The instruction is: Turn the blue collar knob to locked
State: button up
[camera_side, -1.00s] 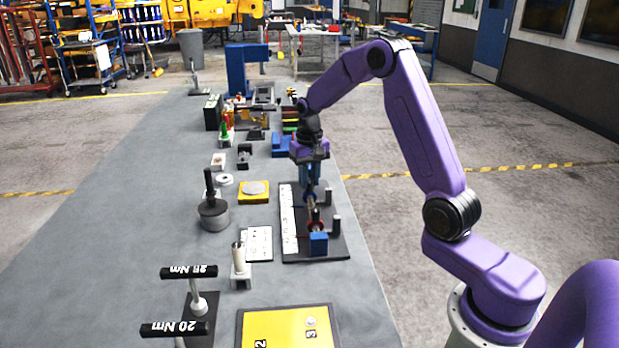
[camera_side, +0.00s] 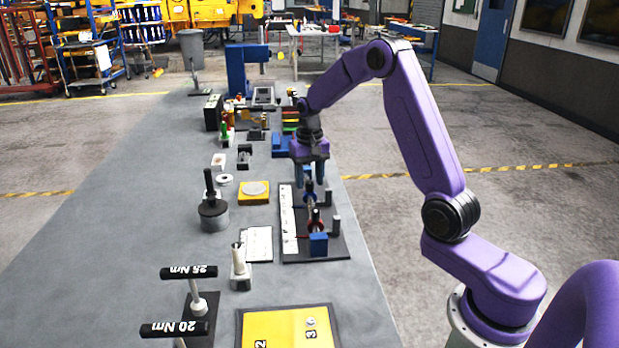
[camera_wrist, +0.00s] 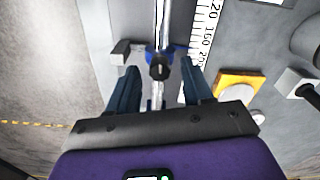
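The blue collar (camera_side: 309,187) sits on the rod of a dark fixture plate (camera_side: 325,249), with a dark knob on top. In the wrist view the blue collar (camera_wrist: 181,52) shows around the bright rod, partly behind the dark round knob (camera_wrist: 160,69). In the wrist view my gripper (camera_wrist: 160,72) is open, one finger on each side of the knob, with visible gaps. Whether the fingertips reach down to knob height is unclear. I cannot read any lock marking.
A yellow block (camera_side: 254,198) lies left. Grey table is bare farther left.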

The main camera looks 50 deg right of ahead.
aim_at(309, 182)
notch_tip(309, 182, up, 18)
jog(key=shift+f, duration=0.25)
dwell(0.4)
jog(key=shift+a, duration=0.1)
dwell(0.3)
jog(key=s+a+f+n, duration=0.2)
jog(key=s+a+n, duration=0.3)
jog(key=s+a, duration=0.3)
jog(key=s+a+f+n, duration=0.2)
jog(key=s+a+n, duration=0.25)
jog(key=a, duration=0.55)
jog(key=s+f+n, duration=0.3)
jog(key=s+n, duration=0.1)
jog(key=s, duration=0.7)
jog(key=s+f+n, duration=0.4)
jog(key=s+n, duration=0.1)
jog(key=s, duration=0.7)
jog(key=shift+a+f, duration=0.1)
